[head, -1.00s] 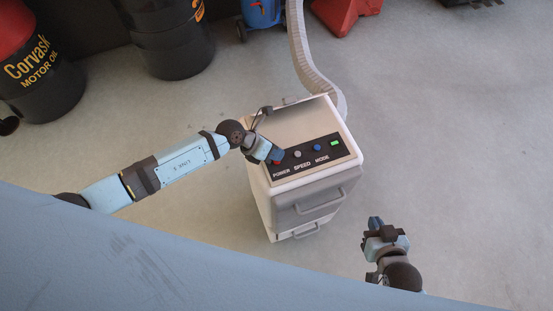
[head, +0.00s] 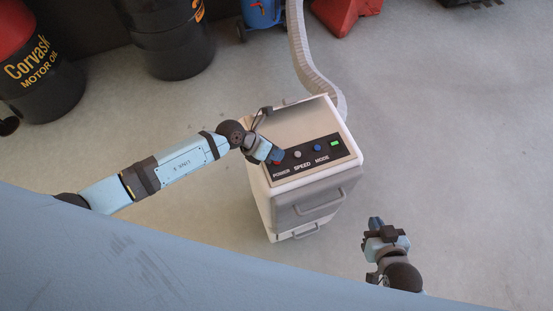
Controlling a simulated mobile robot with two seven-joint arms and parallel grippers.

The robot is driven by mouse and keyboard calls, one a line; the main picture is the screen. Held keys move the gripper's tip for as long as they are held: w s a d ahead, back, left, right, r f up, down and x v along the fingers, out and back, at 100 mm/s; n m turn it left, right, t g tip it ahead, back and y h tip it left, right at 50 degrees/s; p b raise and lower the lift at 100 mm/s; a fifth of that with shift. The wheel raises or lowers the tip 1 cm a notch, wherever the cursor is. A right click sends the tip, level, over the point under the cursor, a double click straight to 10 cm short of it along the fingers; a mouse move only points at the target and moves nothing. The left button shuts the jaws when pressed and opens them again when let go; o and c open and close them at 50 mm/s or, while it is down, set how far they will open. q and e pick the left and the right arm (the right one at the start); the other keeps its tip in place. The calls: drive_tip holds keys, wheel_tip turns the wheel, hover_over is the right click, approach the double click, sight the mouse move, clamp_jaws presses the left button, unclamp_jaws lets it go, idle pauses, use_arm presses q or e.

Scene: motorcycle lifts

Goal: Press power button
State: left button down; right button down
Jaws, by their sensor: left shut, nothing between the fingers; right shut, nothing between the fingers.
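A white and grey machine (head: 295,122) stands on the floor in the middle of the head view. My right gripper (head: 376,223) is shut and empty, apart from the machine at the lower right.
A ribbed hose (head: 310,62) runs up from behind the machine. Dark oil drums (head: 170,40) stand at the upper left, and a red object (head: 345,14) lies at the top. The floor (head: 450,150) to the right is clear.

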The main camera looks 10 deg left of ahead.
idle(0.6)
use_arm(q)
drive_tip(key=shift+f, duration=0.55)
idle(0.3)
drive_tip(key=shift+r+p, duration=0.4)
drive_tip(key=shift+r, duration=0.15)
